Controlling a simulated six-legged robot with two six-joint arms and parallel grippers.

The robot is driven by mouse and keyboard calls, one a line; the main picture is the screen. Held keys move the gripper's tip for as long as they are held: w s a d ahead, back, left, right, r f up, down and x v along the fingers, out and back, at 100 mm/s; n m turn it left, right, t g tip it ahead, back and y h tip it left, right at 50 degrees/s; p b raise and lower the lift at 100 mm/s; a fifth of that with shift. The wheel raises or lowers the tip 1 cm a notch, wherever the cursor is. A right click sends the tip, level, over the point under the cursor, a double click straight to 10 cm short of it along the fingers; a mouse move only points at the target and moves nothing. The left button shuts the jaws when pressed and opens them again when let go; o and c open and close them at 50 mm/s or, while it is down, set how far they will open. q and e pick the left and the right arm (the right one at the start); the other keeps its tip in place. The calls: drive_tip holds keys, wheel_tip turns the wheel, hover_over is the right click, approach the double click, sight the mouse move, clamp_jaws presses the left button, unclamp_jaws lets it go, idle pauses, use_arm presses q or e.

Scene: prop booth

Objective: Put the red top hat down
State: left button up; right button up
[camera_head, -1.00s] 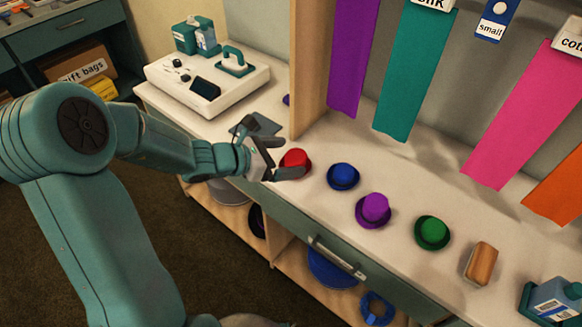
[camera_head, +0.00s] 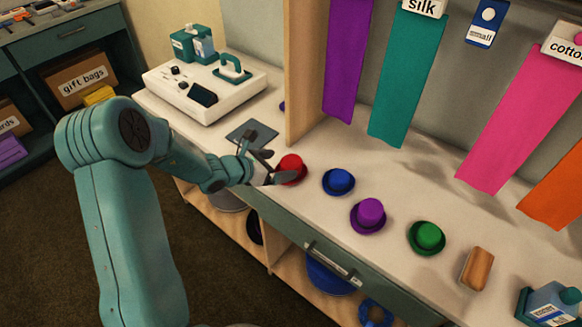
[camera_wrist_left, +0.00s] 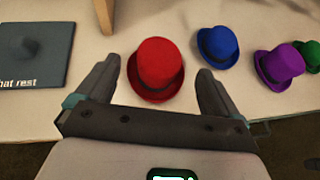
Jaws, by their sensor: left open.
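The red top hat (camera_head: 291,168) stands on the pale counter (camera_head: 388,217), at the left end of a row of hats. It also shows in the left wrist view (camera_wrist_left: 156,68), upright with a dark band. My left gripper (camera_head: 279,165) is open at the hat. In the left wrist view its two fingers (camera_wrist_left: 157,85) stand on either side of the hat, with gaps between. A dark square pad labelled "hat rest" (camera_wrist_left: 35,55) lies to the left of the hat; the pad also shows in the head view (camera_head: 251,133). My right gripper is not in view.
A blue hat (camera_head: 338,181), a purple hat (camera_head: 368,215) and a green hat (camera_head: 428,238) stand to the right, then a wooden-backed brush-like block (camera_head: 477,268). A white machine (camera_head: 205,90) stands at the back left. A wooden post (camera_head: 306,70) rises behind the red hat.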

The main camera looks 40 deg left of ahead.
sight(291, 161)
use_arm(q)
drive_tip(key=shift+w+d+f, duration=0.2)
drive_tip(key=shift+w+d, duration=0.05)
drive_tip(key=shift+w, duration=0.3)
drive_tip(key=p+x, duration=0.1)
drive_tip(key=x, duration=0.3)
drive_tip(key=shift+a, duration=0.2)
drive_tip(key=shift+w+d+f, duration=0.15)
drive_tip(key=shift+w+f, duration=0.05)
drive_tip(key=shift+w, duration=0.15)
drive_tip(key=shift+s+r, duration=0.1)
drive_tip(key=shift+c, duration=0.6)
drive_tip(key=c, duration=1)
drive_tip(key=shift+r, duration=0.1)
